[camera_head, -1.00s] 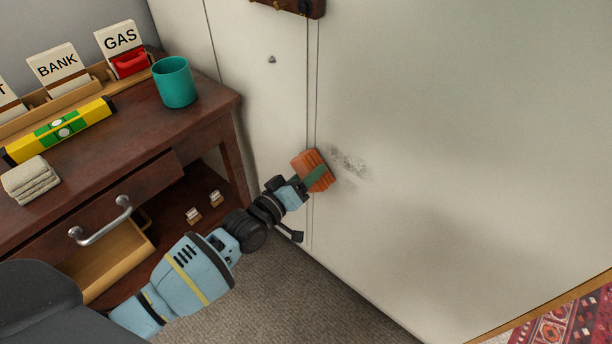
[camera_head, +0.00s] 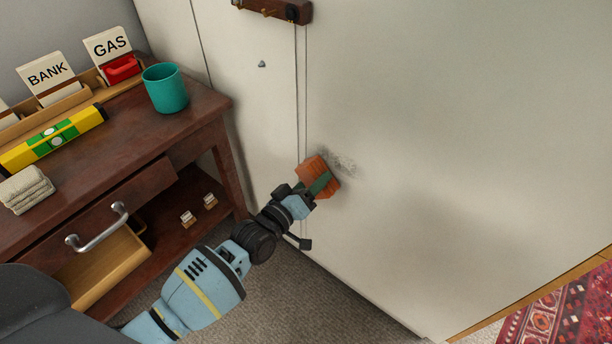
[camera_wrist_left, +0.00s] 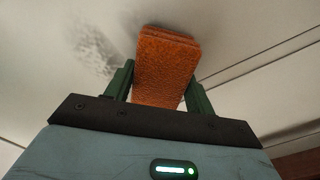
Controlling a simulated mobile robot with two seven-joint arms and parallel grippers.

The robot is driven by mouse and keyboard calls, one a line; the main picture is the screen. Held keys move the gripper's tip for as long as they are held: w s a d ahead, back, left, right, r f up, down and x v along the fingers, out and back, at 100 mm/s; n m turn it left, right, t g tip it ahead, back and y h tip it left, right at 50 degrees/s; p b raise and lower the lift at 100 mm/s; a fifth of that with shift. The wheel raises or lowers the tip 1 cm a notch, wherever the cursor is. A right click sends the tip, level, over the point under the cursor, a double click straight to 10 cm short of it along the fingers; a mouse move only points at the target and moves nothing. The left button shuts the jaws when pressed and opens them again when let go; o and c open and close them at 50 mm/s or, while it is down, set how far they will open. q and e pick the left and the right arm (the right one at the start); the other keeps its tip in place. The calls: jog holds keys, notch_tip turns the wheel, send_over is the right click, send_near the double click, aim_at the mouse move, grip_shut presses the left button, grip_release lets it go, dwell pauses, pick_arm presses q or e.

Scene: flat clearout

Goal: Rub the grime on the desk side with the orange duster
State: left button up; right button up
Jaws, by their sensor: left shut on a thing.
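My left gripper (camera_head: 318,186) is shut on the orange duster (camera_head: 314,170), a block-shaped piece held out against or close to the pale panel. The duster (camera_wrist_left: 165,68) also shows between the green fingers in the left wrist view; whether it touches the panel I cannot tell. The grime (camera_head: 342,164) is a grey speckled smudge on the pale upright panel, just right of the duster and partly hidden by it. In the left wrist view the grime (camera_wrist_left: 92,45) lies left of the duster. My right gripper is not in view.
A dark wooden table (camera_head: 150,128) with an open drawer (camera_head: 100,270) stands at left. It bears a teal cup (camera_head: 165,88), a yellow level (camera_head: 52,138), folded cloths (camera_head: 26,188) and a letter rack. A hook rail (camera_head: 272,10) is above. The panel to the right is clear.

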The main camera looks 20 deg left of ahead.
aim_at(325, 193)
pick_arm(q)
jog(key=shift+d, duration=0.1)
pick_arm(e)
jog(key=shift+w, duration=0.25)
pick_arm(q)
jog(key=shift+s+d, duration=0.1)
jog(key=shift+d, duration=0.1)
jog(key=shift+s+d+r+p, duration=0.15)
jog(key=shift+d+p, duration=0.15)
jog(key=shift+d, duration=0.35)
jog(key=shift+s+d, duration=0.25)
jog(key=shift+d, duration=0.6)
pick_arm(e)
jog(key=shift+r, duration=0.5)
